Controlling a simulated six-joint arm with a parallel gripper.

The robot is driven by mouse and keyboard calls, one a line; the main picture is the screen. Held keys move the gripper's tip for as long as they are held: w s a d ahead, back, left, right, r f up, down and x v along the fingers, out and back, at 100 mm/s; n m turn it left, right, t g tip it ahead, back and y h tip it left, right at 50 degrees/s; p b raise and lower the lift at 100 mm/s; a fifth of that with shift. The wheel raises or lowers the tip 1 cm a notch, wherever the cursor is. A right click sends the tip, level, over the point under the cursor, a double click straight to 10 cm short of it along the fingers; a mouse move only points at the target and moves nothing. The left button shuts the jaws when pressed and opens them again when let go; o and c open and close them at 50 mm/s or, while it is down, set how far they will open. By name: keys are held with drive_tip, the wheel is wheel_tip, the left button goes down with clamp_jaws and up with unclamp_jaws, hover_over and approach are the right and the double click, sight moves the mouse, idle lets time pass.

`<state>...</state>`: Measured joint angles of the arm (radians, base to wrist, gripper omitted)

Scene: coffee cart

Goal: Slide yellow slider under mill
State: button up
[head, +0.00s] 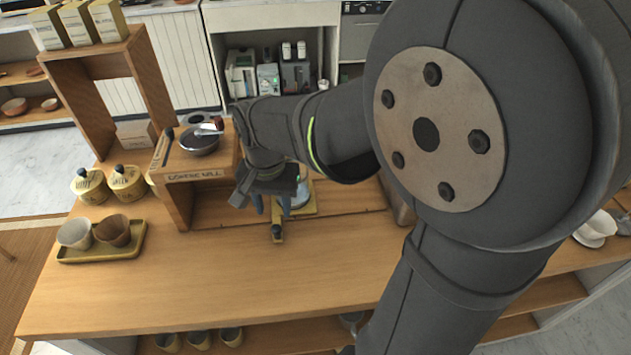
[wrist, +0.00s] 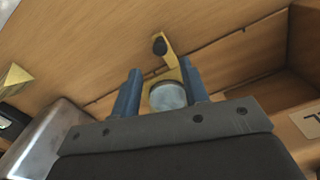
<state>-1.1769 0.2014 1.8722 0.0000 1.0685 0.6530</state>
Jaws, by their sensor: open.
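The yellow slider (head: 278,233) lies on the counter to the right of the wooden coffee mill (head: 181,200). It has a yellow arm with a dark knob, and a round glass-like container sits on it. In the wrist view the slider (wrist: 172,60) shows beyond my fingers, and the container (wrist: 167,96) is between them. My gripper (head: 266,208) is open, pointing down at the slider; its two blue fingers (wrist: 161,78) stand on either side of the container. I cannot tell whether they touch it. The mill's label (wrist: 309,120) shows at the right edge of the wrist view.
Two lidded jars and a tray (head: 75,256) with two cups stand left of the mill. A metal box (wrist: 45,143) is at the wrist view's lower left. The front counter is clear.

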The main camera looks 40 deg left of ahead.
sight(276, 227)
wheel_tip(276, 227, down, 8)
drive_tip(key=shift+f, duration=0.1)
idle(0.4)
clamp_jaws()
